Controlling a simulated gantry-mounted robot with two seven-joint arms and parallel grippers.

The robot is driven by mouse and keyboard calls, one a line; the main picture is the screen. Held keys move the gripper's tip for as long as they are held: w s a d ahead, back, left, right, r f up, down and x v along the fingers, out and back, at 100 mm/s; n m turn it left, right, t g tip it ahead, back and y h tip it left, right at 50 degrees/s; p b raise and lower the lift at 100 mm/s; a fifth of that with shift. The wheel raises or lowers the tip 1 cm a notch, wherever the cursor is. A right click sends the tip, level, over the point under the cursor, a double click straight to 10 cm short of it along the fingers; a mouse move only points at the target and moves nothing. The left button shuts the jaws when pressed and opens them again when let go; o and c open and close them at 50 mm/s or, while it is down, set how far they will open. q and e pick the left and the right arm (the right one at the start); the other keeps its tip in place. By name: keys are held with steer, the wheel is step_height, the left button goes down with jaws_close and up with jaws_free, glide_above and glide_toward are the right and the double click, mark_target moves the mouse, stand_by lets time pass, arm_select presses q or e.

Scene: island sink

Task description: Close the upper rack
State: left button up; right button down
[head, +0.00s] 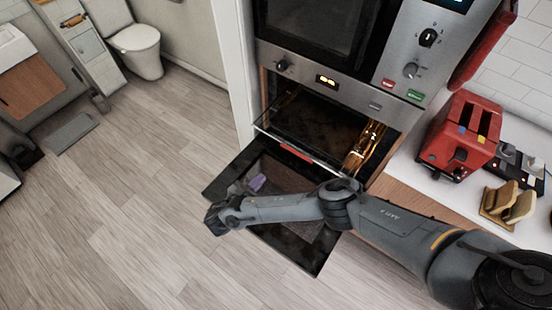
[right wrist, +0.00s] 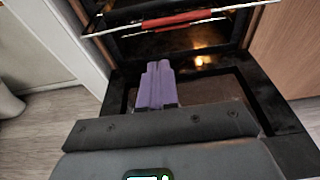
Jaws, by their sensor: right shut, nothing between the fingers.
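The oven's upper rack (right wrist: 222,14) has a thin metal front bar with a red strip. In the head view the red strip (head: 296,152) shows at the front of the oven opening, above the lowered door. The rack front stands out past the opening. My right gripper (head: 258,182) is over the open door, in front of and below the rack bar. In the right wrist view its purple fingers (right wrist: 157,72) are together and empty, pointing toward the oven, apart from the red strip. My left gripper is not in view.
The black oven door (head: 312,262) lies open below the rack. A lit oven interior (head: 325,120) is behind. Open wooden floor (head: 130,220) lies left; a toilet (head: 140,45) stands far back.

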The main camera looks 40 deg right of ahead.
steer(key=w+r+b+x, duration=0.1)
steer(key=b+x, duration=1)
steer(key=x, duration=0.3)
steer(key=shift+d+r+h, duration=0.15)
steer(key=shift+d+h, duration=0.15)
steer(key=shift+d, duration=0.1)
steer(key=shift+w, duration=0.1)
